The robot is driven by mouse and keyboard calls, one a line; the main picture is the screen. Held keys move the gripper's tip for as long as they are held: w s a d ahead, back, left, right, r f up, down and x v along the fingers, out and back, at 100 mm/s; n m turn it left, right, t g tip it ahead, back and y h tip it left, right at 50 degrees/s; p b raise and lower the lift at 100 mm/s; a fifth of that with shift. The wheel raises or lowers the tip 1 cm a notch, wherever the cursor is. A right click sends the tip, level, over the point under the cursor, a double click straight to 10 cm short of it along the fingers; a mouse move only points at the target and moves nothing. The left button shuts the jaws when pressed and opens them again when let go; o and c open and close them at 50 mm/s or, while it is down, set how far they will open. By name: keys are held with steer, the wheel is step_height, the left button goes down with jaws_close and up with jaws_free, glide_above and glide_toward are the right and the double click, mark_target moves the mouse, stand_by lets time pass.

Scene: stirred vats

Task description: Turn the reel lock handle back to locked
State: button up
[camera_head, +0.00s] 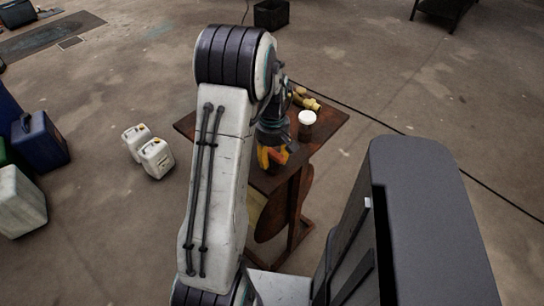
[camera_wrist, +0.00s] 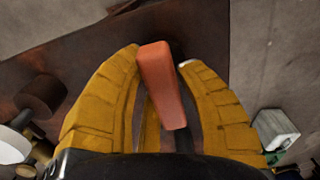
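An orange-red handle (camera_wrist: 160,85) stands between the yellow fingers of my gripper (camera_wrist: 160,62) in the wrist view. The fingers lie on either side of it, with their tips close to its edges. I cannot tell whether they press on it or stand just clear. The handle's lower end comes near the palm. In the head view my gripper (camera_head: 271,157) is at the front of a rusty brown table (camera_head: 333,125). My arm hides part of this area, and the handle cannot be made out clearly there. Whether it is locked cannot be told.
A white-lidded jar (camera_head: 307,119) and brass-coloured fittings (camera_head: 304,99) are on the table beside my gripper. Two white canisters (camera_head: 155,157) stand on the floor to the left, with a blue container (camera_head: 40,142) farther left. A black cable (camera_head: 375,118) crosses the floor.

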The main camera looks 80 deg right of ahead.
jaws_close()
steer(key=shift+m, duration=0.3)
steer(key=m, duration=0.2)
steer(key=shift+s+d+m+b, duration=0.1)
steer(key=shift+s+m+b, duration=0.05)
steer(key=shift+m+b, duration=0.2)
steer(key=m, duration=0.3)
steer(key=shift+s+m, duration=0.15)
steer(key=shift+m, duration=0.2)
steer(key=m+b, duration=0.1)
steer(key=m, duration=0.4)
steer(key=shift+s, duration=0.2)
steer(key=m, duration=0.5)
steer(key=shift+s+a+m, duration=0.15)
steer(key=shift+a+m, duration=0.2)
steer(key=shift+m, duration=0.05)
steer(key=o, duration=0.6)
jaws_free()
steer(key=shift+a, duration=0.1)
